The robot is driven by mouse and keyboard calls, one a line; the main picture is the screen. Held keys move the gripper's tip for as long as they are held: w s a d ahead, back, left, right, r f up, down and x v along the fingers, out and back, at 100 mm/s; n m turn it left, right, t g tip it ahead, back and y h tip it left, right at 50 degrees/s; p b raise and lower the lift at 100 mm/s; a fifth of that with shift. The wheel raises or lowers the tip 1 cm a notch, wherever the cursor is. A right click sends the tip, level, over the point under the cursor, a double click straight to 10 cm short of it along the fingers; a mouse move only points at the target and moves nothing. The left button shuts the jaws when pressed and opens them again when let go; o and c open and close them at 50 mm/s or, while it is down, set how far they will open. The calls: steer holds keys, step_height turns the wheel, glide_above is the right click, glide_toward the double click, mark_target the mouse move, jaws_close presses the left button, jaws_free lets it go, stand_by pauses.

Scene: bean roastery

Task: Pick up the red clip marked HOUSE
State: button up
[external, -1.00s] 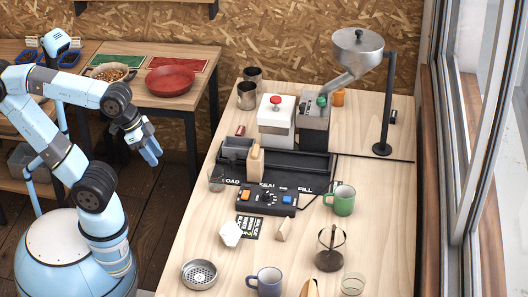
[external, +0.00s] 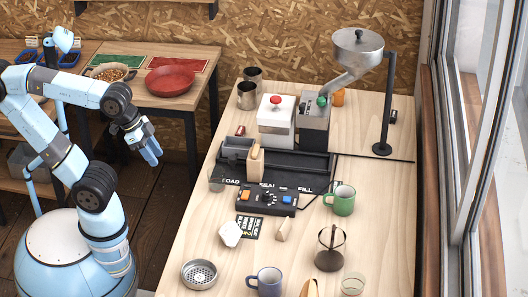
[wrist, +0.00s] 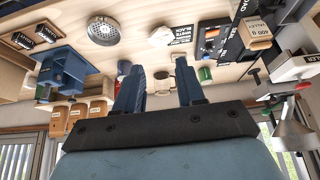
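I cannot pick out the clip in the wrist view. My gripper (external: 156,158) hangs left of the table, clear of the red object, pointing down. In the wrist view, the fingers of my gripper (wrist: 158,78) stand apart with nothing held between them.
The table holds a control box (external: 268,198), a white machine (external: 276,124) with a red knob, a green mug (external: 342,203), a blue mug (external: 268,281) and a strainer (external: 199,273). A red bowl (external: 170,82) sits on the back-left table. Floor shows between the tables.

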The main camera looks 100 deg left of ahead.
stand_by(0.4)
steer(key=o, duration=1.1)
